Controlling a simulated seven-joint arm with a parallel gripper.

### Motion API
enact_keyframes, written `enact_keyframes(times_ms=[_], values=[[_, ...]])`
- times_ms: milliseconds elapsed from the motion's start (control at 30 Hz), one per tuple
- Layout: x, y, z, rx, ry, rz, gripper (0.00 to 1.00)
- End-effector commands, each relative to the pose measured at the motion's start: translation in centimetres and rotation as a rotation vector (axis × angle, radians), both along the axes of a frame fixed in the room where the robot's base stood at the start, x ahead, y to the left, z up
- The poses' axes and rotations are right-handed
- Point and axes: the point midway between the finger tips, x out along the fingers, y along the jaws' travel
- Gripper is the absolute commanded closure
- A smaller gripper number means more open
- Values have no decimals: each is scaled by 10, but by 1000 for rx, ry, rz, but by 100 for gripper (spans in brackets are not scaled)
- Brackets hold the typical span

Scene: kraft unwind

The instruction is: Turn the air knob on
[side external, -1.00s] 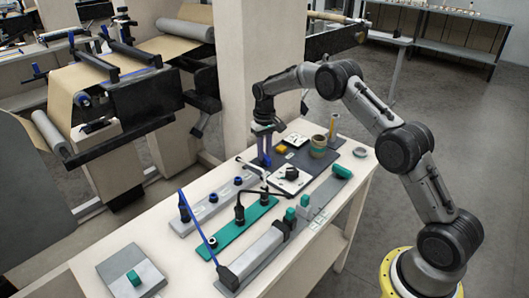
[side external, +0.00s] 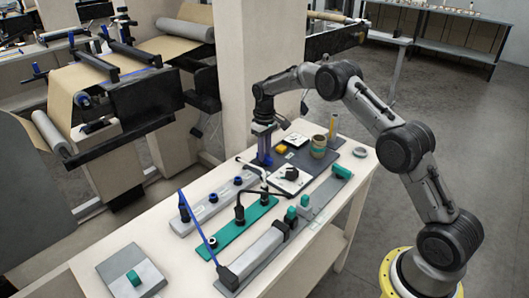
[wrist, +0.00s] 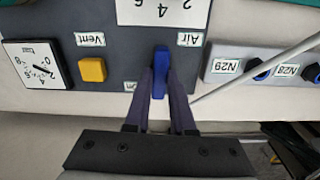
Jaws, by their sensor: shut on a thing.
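The blue air knob (wrist: 160,72) is a long bar handle on the dark panel (wrist: 118,60), below the upside-down "Air" label in the wrist view. My gripper (wrist: 161,80) is shut on this knob, with one dark finger on each side. The handle lies along the fingers, nearly upright in the picture. In the side view my gripper (side external: 263,157) points down at the panel's left edge, and the knob is hard to make out there.
A yellow Vent knob (wrist: 92,69) and a gauge (wrist: 36,65) sit left of the air knob in the wrist view. A grey strip with blue fittings (wrist: 262,74) and a pale tube (wrist: 262,68) lie close on the right.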

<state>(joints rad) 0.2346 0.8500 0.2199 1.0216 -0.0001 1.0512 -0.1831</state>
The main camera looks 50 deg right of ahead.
Motion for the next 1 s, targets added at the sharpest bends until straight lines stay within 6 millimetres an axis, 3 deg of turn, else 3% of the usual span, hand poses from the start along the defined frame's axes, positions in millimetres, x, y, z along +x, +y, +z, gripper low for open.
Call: enact_keyframes(times_ms=[33,167,567,767,1000], values=[[1,0,2,-1,-5,0,72],[1,0,2,-1,-4,-1,49],[1,0,6,-1,-4,-1,48],[2,0,39,-1,-8,-1,48],[1,0,91,-1,-6,-1,48]])
